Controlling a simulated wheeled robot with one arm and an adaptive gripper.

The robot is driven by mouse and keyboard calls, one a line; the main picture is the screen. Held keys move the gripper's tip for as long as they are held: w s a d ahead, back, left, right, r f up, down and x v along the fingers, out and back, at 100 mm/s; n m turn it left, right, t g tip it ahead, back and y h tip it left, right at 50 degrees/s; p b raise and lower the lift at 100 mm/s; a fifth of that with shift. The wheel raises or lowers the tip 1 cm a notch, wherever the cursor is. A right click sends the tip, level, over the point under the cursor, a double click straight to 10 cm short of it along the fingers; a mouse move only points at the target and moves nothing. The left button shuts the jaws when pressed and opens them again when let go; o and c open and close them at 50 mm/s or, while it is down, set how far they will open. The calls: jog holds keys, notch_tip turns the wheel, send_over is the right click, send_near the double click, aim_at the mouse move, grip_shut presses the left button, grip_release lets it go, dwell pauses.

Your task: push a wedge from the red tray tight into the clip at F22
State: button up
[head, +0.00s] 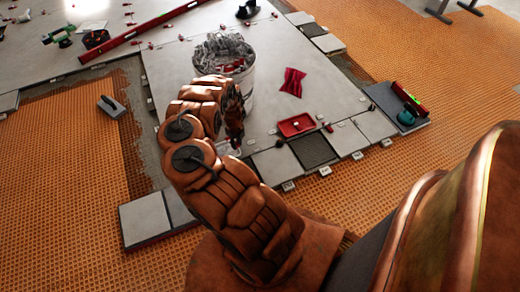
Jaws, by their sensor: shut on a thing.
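The red tray (297,125) lies on the grey tiles right of my gripper, with small pieces in it too small to make out. My gripper (235,138) points down over the tiles left of the tray, partly hidden behind my own arm. It is shut, and a small reddish bit shows at its tips, which looks like a wedge; its exact shape is hidden. Small pale clips (325,171) stand along the near tile edge. Their labels are too small to read, so I cannot tell which is F22.
A white bucket (247,84) full of grey clips stands just behind my gripper. A red cloth (292,82) lies behind the tray. A long red level (135,42), a trowel (112,106) and a dark board (398,104) with tools lie farther out. Orange matting (60,150) surrounds the tiles.

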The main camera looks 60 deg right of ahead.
aim_at(262, 163)
jog(key=s+d+f+m, duration=0.1)
jog(key=s, duration=0.2)
jog(key=s+d+f+m, duration=0.1)
jog(key=s+d+m, duration=0.1)
jog(key=s, duration=0.1)
jog(key=s+d+f+m, duration=0.1)
jog(key=s+d+f, duration=0.1)
jog(key=s, duration=0.1)
jog(key=shift+s+d, duration=0.1)
jog(key=shift+d, duration=0.05)
jog(key=shift+s+m, duration=0.1)
jog(key=shift+m, duration=0.2)
notch_tip(262, 163, down, 3)
jog(key=b, duration=0.4)
jog(key=shift+f, duration=0.15)
jog(key=shift+s+r+p, duration=0.3)
jog(key=shift+p, duration=0.1)
jog(key=shift+s+a+p, duration=0.35)
jog(key=shift+s+a, duration=0.8)
jog(key=shift+s, duration=0.25)
jog(key=shift+f+b, duration=1.35)
jog(key=shift+f, duration=0.6)
jog(key=shift+s+f, duration=0.1)
jog(key=shift+w+d, duration=0.55)
jog(key=shift+w, duration=0.15)
jog(key=shift+w+d, duration=0.15)
jog(key=shift+w, duration=0.15)
